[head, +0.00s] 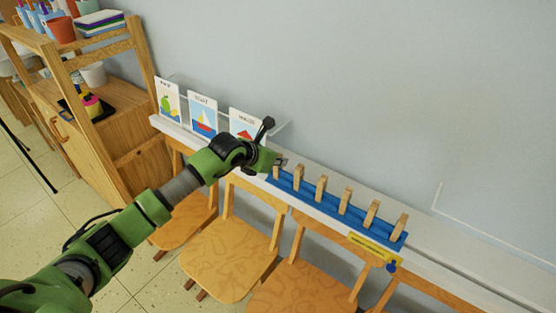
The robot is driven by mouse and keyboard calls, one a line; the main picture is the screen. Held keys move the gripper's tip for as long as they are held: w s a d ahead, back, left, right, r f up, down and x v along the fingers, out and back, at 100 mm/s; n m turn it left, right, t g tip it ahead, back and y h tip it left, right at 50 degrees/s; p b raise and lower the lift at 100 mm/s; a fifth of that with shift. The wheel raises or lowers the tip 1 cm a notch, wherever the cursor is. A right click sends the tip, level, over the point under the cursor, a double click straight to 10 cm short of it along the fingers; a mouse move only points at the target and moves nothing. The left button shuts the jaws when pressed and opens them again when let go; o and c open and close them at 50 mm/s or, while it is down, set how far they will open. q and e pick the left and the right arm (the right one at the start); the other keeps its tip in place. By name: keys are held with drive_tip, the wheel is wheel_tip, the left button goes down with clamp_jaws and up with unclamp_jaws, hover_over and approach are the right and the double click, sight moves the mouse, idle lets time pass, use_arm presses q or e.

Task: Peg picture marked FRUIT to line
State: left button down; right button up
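Three picture cards stand in a row on the white ledge at the wall. The leftmost card (167,101) shows a green fruit; its small heading is too blurred to read surely. My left arm comes in from the left, and its gripper (278,162) is at the left end of a blue rack (327,203), close to the first wooden peg (277,172). I cannot tell whether its fingers are open or closed on that peg. Several more pegs (321,188) stand upright along the rack. My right gripper is not in view. I cannot make out a hanging line.
The boat card (203,116) and a card with a red shape (244,123), partly hidden by my arm, stand beside the fruit card. Wooden chairs (230,260) line the ledge's front. A wooden shelf unit (120,150) stands left. A yellow label (375,249) is below the rack.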

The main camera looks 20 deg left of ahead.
use_arm(q)
drive_tip(key=shift+r+p, duration=1.05)
drive_tip(key=shift+r, duration=1.15)
drive_tip(key=shift+r+p, duration=0.35)
drive_tip(key=shift+r, duration=0.45)
drive_tip(key=shift+s+a, duration=0.1)
drive_tip(key=s, duration=0.1)
drive_tip(key=s+a+p, duration=0.1)
drive_tip(key=s, duration=0.1)
drive_tip(key=s+r, duration=0.1)
drive_tip(key=shift+s+a, duration=0.25)
drive_tip(key=shift+a, duration=0.05)
